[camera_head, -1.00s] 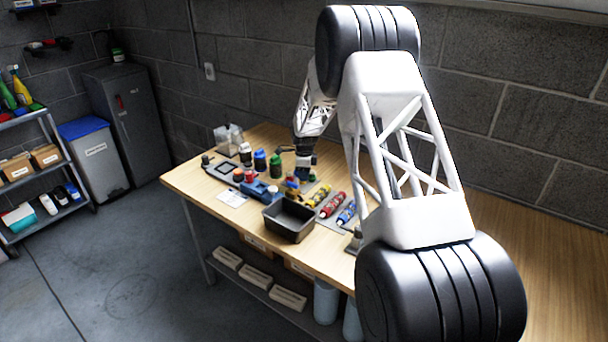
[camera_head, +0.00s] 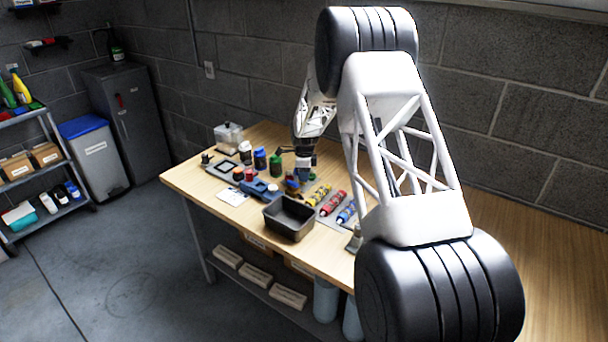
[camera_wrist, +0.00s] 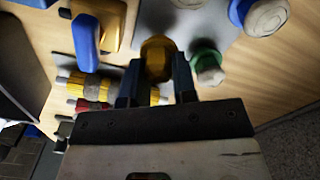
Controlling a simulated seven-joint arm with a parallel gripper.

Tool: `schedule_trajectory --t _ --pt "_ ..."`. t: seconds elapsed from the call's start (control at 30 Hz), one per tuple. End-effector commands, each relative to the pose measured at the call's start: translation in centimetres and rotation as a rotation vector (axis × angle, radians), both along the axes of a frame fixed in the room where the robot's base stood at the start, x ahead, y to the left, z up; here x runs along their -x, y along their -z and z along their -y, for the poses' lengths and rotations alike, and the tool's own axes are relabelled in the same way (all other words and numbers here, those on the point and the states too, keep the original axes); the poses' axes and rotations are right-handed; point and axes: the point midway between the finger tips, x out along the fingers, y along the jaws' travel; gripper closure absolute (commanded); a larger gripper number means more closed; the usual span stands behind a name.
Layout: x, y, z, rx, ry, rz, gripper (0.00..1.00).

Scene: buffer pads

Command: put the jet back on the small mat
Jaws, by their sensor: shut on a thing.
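My gripper (camera_head: 302,174) is low over the back half of the wooden bench. In the wrist view my gripper (camera_wrist: 156,66) is shut on a rounded golden-brown piece (camera_wrist: 157,50), which seems to be the jet. The two dark fingers sit on either side of it. Its lower part is hidden by my fingers, and I cannot tell whether it touches the surface below. A pale grey mat (camera_wrist: 188,22) lies beyond it in the wrist view. I cannot tell whether this is the small mat.
A green bottle (camera_wrist: 208,65) stands close right of my fingers. Yellow and red tubes (camera_wrist: 90,87) and a blue-and-orange thing (camera_wrist: 88,35) are to the left. In the head view a dark open bin (camera_head: 290,218) stands at the bench's front edge. The right bench is clear.

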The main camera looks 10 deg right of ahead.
Motion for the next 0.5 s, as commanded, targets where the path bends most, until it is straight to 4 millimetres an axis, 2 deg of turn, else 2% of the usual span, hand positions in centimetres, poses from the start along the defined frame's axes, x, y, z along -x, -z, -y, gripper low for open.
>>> schedule_trajectory --t 0.5 --pt "-0.01 0.54 0.0 0.0 0.0 0.0 1.0"
